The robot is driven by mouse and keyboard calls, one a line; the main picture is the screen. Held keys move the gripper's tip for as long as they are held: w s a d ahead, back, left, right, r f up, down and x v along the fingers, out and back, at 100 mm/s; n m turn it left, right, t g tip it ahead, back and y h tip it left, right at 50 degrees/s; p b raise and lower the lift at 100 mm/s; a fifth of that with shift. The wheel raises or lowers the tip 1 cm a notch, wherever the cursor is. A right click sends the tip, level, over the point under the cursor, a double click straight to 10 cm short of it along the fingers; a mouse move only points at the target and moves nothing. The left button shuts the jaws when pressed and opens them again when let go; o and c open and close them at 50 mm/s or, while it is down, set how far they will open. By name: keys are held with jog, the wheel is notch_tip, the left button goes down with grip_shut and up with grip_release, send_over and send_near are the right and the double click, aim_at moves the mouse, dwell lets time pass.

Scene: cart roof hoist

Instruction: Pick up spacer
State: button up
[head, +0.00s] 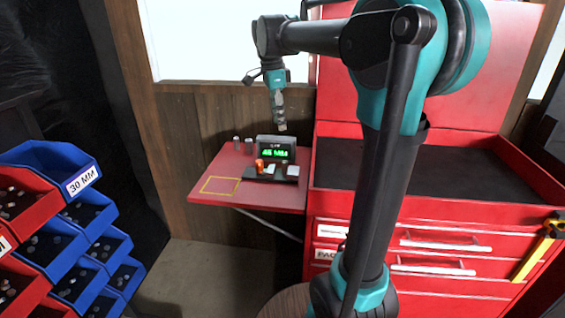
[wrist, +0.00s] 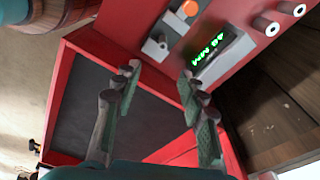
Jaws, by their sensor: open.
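Two small grey cylinders, which look like spacers, stand at the back left of the red fold-down shelf (head: 270,200): one (head: 236,143) and another (head: 249,146). In the wrist view they show at the upper right, one (wrist: 266,24) and the other (wrist: 292,8), with pale ends and dark centres. My gripper (head: 282,127) hangs above the back of the shelf, close to the display box. In the wrist view my gripper (wrist: 158,76) has its fingers apart with nothing between them. Which part the task means by spacer is not clear.
A measuring device with a green-lit display (head: 274,153) and an orange knob (head: 260,164) stands on the shelf. A yellow outlined square (head: 221,185) left of it is empty. A red tool chest (head: 440,215) stands right. Blue bins (head: 50,160) and red bins with small parts stand left.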

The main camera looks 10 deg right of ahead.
aim_at(285, 161)
jog(key=f, duration=0.5)
jog(key=d+f, duration=0.1)
jog(key=f, duration=0.5)
jog(key=w+d+f, duration=0.1)
jog(key=f, duration=0.5)
jog(key=shift+r, duration=0.1)
grip_shut()
